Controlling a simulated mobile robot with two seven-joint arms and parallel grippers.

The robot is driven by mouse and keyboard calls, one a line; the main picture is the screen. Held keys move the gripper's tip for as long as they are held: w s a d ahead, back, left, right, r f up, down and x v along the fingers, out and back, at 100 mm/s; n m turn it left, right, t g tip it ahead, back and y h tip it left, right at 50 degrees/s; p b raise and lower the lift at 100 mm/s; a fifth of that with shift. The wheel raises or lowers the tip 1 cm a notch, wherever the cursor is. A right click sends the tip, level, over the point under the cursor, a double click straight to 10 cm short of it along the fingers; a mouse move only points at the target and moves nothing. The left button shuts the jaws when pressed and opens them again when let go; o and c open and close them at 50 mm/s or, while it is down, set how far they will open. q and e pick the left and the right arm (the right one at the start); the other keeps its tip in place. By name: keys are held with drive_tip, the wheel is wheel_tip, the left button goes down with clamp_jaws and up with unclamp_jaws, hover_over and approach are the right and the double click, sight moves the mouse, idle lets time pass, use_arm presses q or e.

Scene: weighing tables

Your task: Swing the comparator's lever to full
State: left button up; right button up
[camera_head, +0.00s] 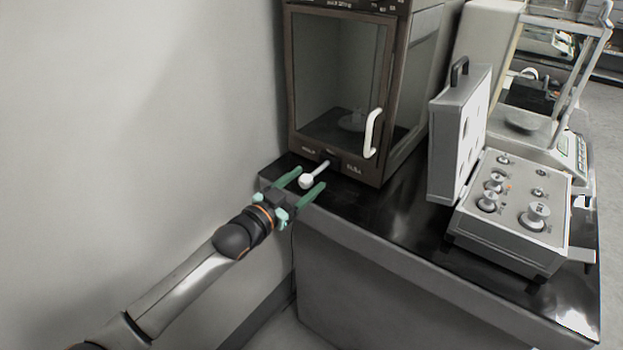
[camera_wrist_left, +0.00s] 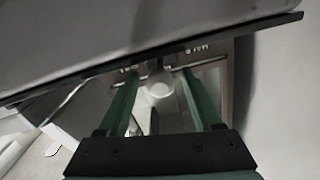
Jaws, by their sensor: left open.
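The comparator (camera_head: 340,75) is a brown-framed glass cabinet at the back of the black-topped table. Its lever (camera_head: 321,170) is a short white rod with a round white knob (camera_head: 306,181), sticking out from the lower front between two printed labels. My left gripper (camera_head: 305,182) is open, its two green fingers on either side of the knob. In the left wrist view the knob (camera_wrist_left: 160,87) sits between the green fingers, with gaps on both sides. I cannot tell whether a finger touches it. My right gripper is not in view.
The cabinet's white door handle (camera_head: 372,133) is right of the lever. An open grey case (camera_head: 505,235) with several metal weights stands at the right on the table (camera_head: 375,222). A balance (camera_head: 550,140) is behind it. A plain wall is close on the left.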

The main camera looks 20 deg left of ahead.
sight(316, 173)
use_arm(q)
drive_tip(key=shift+x, duration=1.4)
clamp_jaws()
idle(0.5)
